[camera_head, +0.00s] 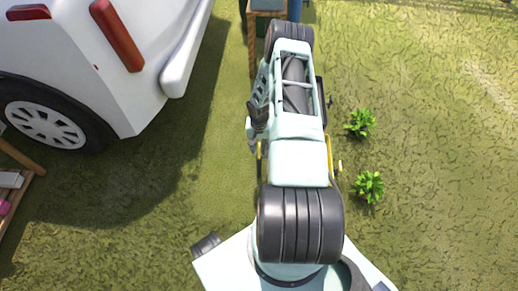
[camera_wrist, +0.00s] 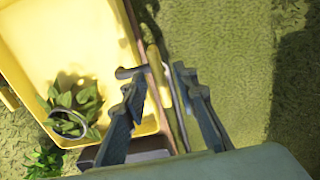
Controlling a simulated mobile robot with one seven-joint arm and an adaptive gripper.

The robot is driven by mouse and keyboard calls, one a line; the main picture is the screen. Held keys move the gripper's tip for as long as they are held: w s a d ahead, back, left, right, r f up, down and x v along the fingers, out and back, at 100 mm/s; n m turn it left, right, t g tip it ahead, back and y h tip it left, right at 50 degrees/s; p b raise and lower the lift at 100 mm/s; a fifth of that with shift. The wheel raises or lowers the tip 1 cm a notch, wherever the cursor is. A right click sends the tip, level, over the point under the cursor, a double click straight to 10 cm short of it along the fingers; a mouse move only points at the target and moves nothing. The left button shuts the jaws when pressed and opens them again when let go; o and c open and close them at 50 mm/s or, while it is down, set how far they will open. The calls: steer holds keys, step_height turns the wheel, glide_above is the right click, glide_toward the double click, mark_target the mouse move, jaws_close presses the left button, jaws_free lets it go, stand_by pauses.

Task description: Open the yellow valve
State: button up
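I cannot make out a yellow valve for certain in either view. In the wrist view my gripper (camera_wrist: 156,72) points down with its two dark fingers spread apart, and nothing is held between them. A thin rod with a yellow grip-like end (camera_wrist: 156,62) shows in the gap between the fingers, below them; I cannot tell whether it touches either one. In the head view my arm covers the middle and hides the gripper. Small yellow parts (camera_head: 339,166) show at the arm's edge there.
A yellow tub (camera_wrist: 85,35) with a leafy plant (camera_wrist: 75,108) in it lies left of the fingers. In the head view a white vehicle (camera_head: 130,85) stands at left. Small green plants (camera_head: 368,186) grow at right. Grass (camera_head: 440,130) is open at far right.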

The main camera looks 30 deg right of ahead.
jaws_close()
steer(key=shift+n, duration=0.4)
steer(key=shift+n+b, duration=0.75)
steer(key=shift+n, duration=0.25)
steer(key=n+b, duration=0.1)
steer(key=n, duration=0.3)
steer(key=shift+n, duration=0.3)
steer(key=n+b, duration=0.1)
steer(key=n, duration=0.4)
steer(key=shift+b, duration=0.3)
steer(key=n, duration=0.5)
steer(key=shift+n, duration=0.4)
